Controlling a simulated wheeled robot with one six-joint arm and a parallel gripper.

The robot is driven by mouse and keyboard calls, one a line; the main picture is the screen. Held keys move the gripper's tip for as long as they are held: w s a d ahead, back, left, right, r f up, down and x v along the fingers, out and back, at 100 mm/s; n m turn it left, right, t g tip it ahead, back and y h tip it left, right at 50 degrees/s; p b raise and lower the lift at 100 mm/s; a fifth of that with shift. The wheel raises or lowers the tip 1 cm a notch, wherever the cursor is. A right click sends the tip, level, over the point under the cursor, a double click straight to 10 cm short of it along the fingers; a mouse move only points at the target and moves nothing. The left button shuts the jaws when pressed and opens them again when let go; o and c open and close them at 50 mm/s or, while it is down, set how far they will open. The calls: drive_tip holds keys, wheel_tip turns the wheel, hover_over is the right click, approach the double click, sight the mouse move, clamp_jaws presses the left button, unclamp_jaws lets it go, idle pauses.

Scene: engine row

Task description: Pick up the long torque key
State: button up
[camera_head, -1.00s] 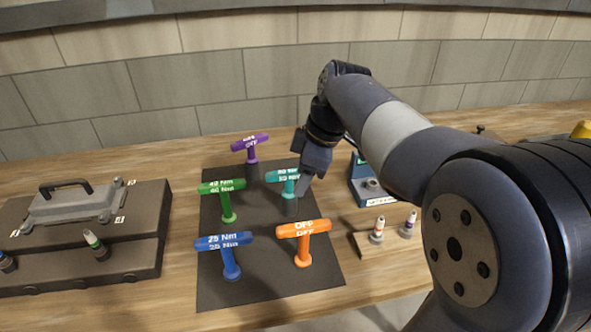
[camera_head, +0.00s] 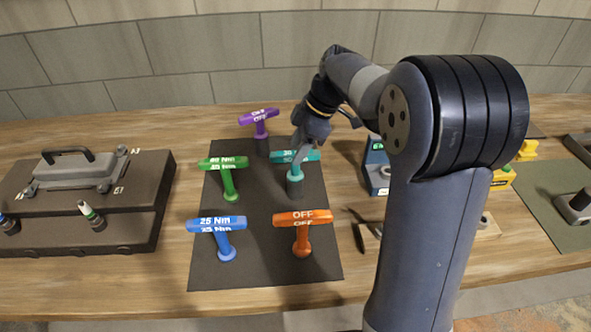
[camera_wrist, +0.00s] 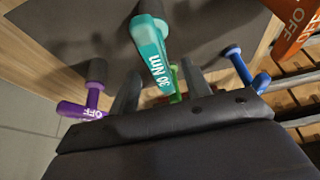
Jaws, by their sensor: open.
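Several T-handled torque keys stand upright on a dark mat (camera_head: 268,270). The teal key marked 30 Nm (camera_head: 305,156) has a dark sleeve at its foot. The purple key (camera_head: 259,116) stands behind, the green key (camera_head: 223,164) and blue key (camera_head: 217,224) to the left, the orange OFF key (camera_head: 302,219) in front. I cannot tell which is the long one. My gripper (camera_head: 297,142) is open at the teal key's handle. In the wrist view the teal handle (camera_wrist: 152,50) lies close before the spread fingers (camera_wrist: 160,88); contact is unclear.
A dark case with a grey handled box (camera_head: 75,172) sits on the left. A blue device (camera_head: 376,170) stands right of the mat, partly behind my arm. A green mat (camera_head: 545,200) and yellow items lie farther right. A stone wall closes the back.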

sight(295, 175)
drive_tip(key=p+x, duration=0.1)
drive_tip(key=x, duration=0.3)
drive_tip(key=shift+f, duration=0.2)
drive_tip(key=shift+c, duration=0.4)
drive_tip(key=shift+r, duration=0.1)
clamp_jaws()
